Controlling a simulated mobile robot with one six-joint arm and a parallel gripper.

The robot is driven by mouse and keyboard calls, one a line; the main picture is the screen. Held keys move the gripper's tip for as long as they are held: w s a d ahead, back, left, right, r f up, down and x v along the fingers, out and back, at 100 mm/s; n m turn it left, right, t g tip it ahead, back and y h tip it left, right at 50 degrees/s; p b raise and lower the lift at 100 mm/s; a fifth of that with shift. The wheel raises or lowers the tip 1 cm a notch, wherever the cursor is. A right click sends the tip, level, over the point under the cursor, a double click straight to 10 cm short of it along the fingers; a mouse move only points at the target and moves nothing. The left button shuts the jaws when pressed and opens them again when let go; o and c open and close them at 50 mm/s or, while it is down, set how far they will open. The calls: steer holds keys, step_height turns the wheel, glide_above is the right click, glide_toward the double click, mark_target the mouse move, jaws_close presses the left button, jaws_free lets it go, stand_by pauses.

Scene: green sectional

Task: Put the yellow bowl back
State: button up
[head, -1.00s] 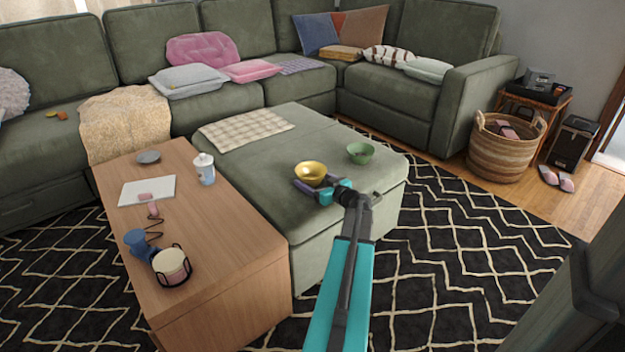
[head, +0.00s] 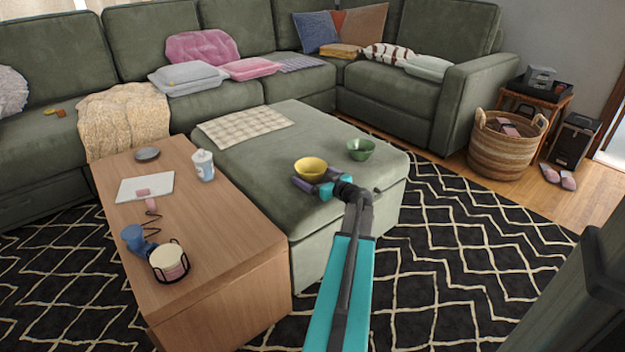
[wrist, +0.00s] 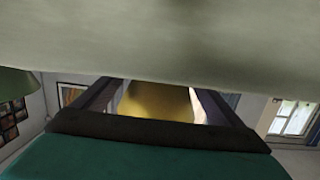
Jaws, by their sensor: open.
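The yellow bowl (head: 311,167) sits upright on the green ottoman (head: 255,180), near its front right part. My gripper (head: 308,185) is low over the ottoman at the bowl's near side. In the wrist view my open gripper (wrist: 158,90) has one dark finger on each side of the yellow bowl (wrist: 158,103), which fills the gap between them. I cannot tell whether either finger touches it. The bowl's lower part is partly hidden by the gripper in the head view.
A green bowl (head: 361,149) stands to the right of the yellow bowl. A checked cloth (head: 245,127) lies at the ottoman's back. The wooden coffee table (head: 215,240) at left holds a mug (head: 203,165), a candle (head: 170,262) and other items. Patterned rug lies right of the ottoman.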

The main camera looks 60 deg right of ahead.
mark_target(319, 177)
steer(key=shift+b, duration=0.45)
steer(key=shift+s+a+r, duration=0.1)
steer(key=shift+s+r, duration=0.1)
steer(key=shift+r, duration=0.1)
steer(key=shift+p+v, duration=1.35)
steer(key=shift+v, duration=0.35)
steer(key=p+v, duration=0.3)
steer(key=v, duration=0.7)
